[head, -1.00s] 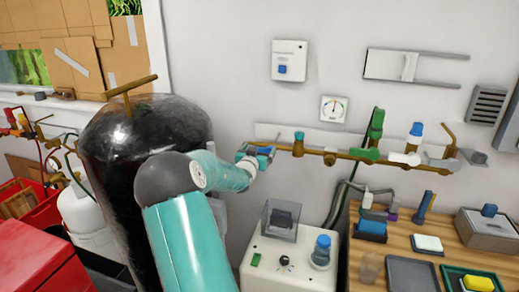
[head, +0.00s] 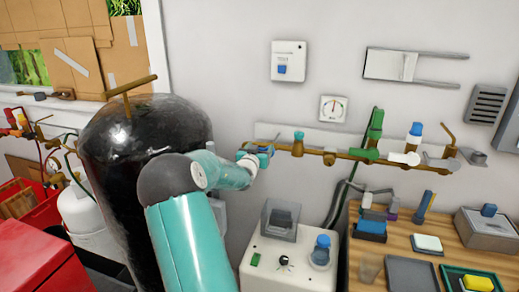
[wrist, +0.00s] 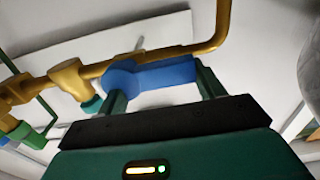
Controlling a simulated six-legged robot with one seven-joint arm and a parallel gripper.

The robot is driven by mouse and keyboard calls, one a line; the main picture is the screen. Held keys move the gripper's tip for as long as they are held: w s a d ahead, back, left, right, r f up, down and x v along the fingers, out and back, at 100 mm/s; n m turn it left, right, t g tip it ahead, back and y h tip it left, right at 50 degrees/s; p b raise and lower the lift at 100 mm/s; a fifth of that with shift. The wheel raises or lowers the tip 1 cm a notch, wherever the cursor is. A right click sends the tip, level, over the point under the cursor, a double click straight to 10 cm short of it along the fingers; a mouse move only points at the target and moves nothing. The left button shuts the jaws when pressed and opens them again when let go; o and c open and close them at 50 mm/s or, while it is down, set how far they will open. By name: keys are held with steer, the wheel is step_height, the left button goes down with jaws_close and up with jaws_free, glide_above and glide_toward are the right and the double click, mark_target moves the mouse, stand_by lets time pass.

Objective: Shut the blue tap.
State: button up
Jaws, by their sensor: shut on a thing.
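The blue tap (wrist: 165,73) shows in the wrist view as a blue lever with a round hub, lying roughly along the brass pipe. In the head view the tap (head: 266,147) sits at the left end of the wall pipe, partly covered by my gripper (head: 257,155). In the wrist view my gripper (wrist: 162,88) has one green finger by the hub and the other by the lever's far end, with the lever between them. It is shut on the tap. The exact contact at the fingertips is hard to see.
The brass pipe (head: 345,155) runs right along the wall, with a teal tap (head: 298,137), a green tap (head: 375,125) and a blue-topped valve (head: 414,135). A large black tank (head: 125,140) stands close by my arm. A white machine (head: 290,262) stands below the pipe.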

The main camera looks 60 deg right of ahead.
steer(key=n, duration=0.1)
steer(key=f+n, duration=0.1)
steer(key=n, duration=0.2)
steer(key=shift+w+f, duration=0.1)
steer(key=shift+f, duration=0.2)
steer(key=n, duration=0.2)
steer(key=f+n, duration=0.1)
steer(key=n, duration=0.1)
steer(key=shift+f, duration=0.1)
steer(key=s+n, duration=0.1)
steer(key=n, duration=0.2)
steer(key=f+n, duration=0.1)
steer(key=n, duration=0.2)
steer(key=s+f+n, duration=0.1)
steer(key=n, duration=0.2)
steer(key=shift+s+d+n, duration=0.15)
steer(key=shift+s+n, duration=0.15)
steer(key=shift+s, duration=0.05)
steer(key=o, duration=1.4)
